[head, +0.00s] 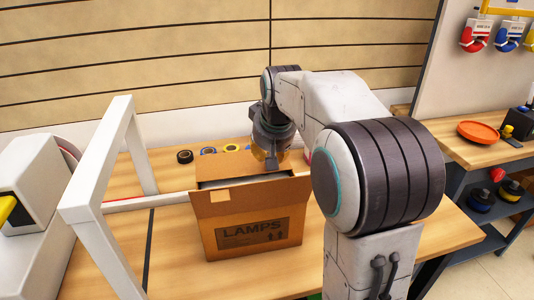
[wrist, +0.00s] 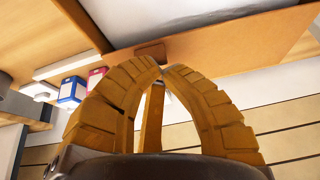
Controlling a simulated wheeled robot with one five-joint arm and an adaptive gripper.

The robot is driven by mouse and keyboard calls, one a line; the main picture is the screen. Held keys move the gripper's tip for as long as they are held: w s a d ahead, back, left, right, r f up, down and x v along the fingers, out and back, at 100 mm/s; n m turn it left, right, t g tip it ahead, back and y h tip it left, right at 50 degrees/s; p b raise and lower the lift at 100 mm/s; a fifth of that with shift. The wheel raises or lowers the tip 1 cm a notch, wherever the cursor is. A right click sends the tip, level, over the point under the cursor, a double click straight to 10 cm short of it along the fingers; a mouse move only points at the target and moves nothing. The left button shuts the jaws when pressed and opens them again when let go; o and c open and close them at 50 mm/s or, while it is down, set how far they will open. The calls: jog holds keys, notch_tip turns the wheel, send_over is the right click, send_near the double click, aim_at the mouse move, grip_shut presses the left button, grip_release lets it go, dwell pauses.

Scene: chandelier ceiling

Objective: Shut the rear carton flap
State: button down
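The brown carton (head: 252,238), printed LAMPS, stands upright on the bench in the head view. Its front flap (head: 262,193) is open and leans outward toward me. The rear flap (head: 228,173) stands up behind the opening. In the wrist view the rear flap (wrist: 225,55) is a brown band beside the pale carton interior (wrist: 190,20). My gripper (head: 272,164) is at the right part of the rear flap. In the wrist view the orange fingertips (wrist: 162,70) meet, with nothing visible between them, close to the flap's edge. Whether they touch it is unclear.
A white frame (head: 118,165) stands left of the carton. Tape rolls (head: 208,151) lie behind it on the bench (head: 180,275). Blue (wrist: 72,92) and red (wrist: 96,76) boxes show in the wrist view. A slatted wall (head: 180,60) closes the back.

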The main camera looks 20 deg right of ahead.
jog(key=shift+r, duration=0.1)
dwell(0.6)
jog(key=shift+r+p, duration=1.35)
jog(key=shift+p, duration=0.05)
notch_tip(320, 180, up, 3)
jog(key=p, duration=0.3)
jog(key=p+v, duration=0.1)
jog(key=v, duration=0.8)
jog(key=shift+s+r, duration=0.2)
jog(key=shift+s, duration=0.1)
jog(key=s+a+f+n+p, duration=0.1)
jog(key=s+a+f+p, duration=0.2)
jog(key=s, duration=0.8)
jog(key=s+a+f+n+g+y+p, duration=0.1)
jog(key=s+a+f+p, duration=0.2)
jog(key=s, duration=0.8)
jog(key=shift+a+f+n+p, duration=0.3)
jog(key=shift+a+f, duration=0.95)
jog(key=shift+f, duration=0.3)
